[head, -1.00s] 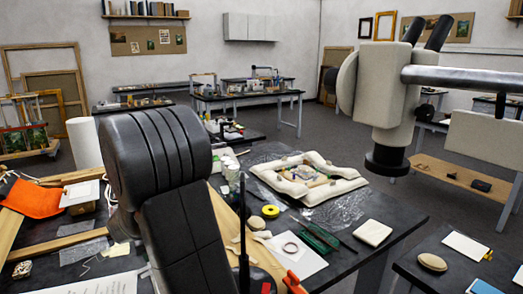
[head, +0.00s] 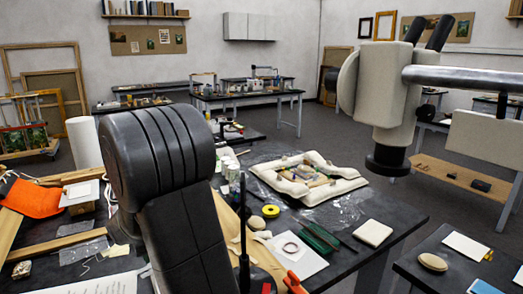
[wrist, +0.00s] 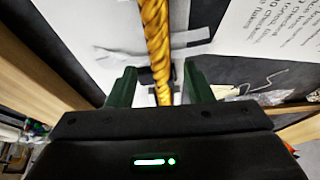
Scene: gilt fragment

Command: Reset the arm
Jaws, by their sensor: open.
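A gold, rope-twisted gilt fragment (wrist: 155,40) runs from the top edge of the wrist view down between my fingers. My gripper (wrist: 159,84) has green fingers that stand apart, one on each side of the gilt fragment, with gaps between. The fragment's lower end is hidden behind the gripper body, and I cannot tell how far it lies below the fingers. In the head view my own black arm fills the left centre, and the gripper and the fragment do not show.
The dark worktable (head: 392,240) holds a padded cream frame support (head: 308,180), a yellow tape roll (head: 271,211), a green tray (head: 320,238) and a white block (head: 373,233). An orange cloth (head: 35,198) lies at left. A white lamp head or microscope (head: 385,100) overhangs the right side.

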